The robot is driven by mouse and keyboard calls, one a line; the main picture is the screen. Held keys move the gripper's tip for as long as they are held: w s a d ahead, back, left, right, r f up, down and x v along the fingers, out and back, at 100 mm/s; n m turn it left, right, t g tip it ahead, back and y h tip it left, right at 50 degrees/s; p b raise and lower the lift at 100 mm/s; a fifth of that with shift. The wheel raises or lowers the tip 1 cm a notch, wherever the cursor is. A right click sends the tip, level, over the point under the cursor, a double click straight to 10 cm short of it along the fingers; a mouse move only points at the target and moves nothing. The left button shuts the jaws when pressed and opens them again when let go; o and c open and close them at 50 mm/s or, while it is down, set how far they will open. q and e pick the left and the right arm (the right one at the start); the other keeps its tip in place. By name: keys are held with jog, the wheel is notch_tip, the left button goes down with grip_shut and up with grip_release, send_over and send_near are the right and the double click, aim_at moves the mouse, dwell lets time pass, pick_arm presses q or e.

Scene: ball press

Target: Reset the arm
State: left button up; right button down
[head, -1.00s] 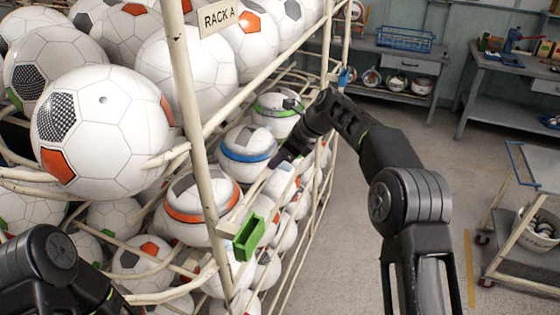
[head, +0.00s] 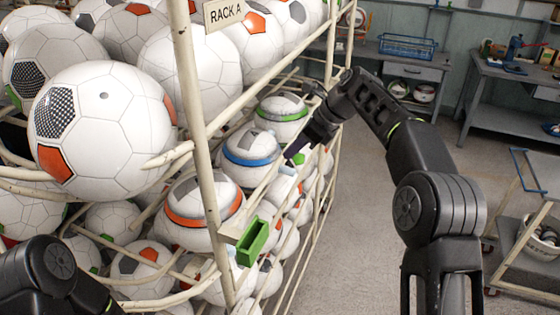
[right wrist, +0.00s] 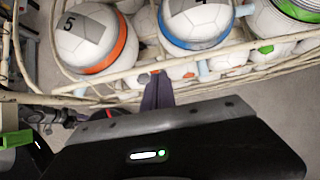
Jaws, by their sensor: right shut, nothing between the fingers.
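My right gripper (head: 293,151) is in front of the rack shelf, by the gap between the blue-banded ball (head: 250,154) and the green-banded ball (head: 283,112). In the right wrist view its dark fingers (right wrist: 157,92) are closed together with nothing between them. They point at the rack's front rail, close to it; contact cannot be told. My left arm shows at the lower left of the head view, but its gripper is out of view.
Rack A (head: 187,90) holds many balls, including an orange-banded ball (head: 203,209). A green block-like piece (head: 251,241) sits on its front edge. A cart (head: 525,215) stands at right, benches (head: 510,95) behind. The floor between is clear.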

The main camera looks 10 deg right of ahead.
jog(key=shift+s+d+r, duration=0.15)
jog(key=shift+d+r, duration=0.15)
jog(key=shift+r, duration=0.05)
jog(key=shift+d, duration=0.1)
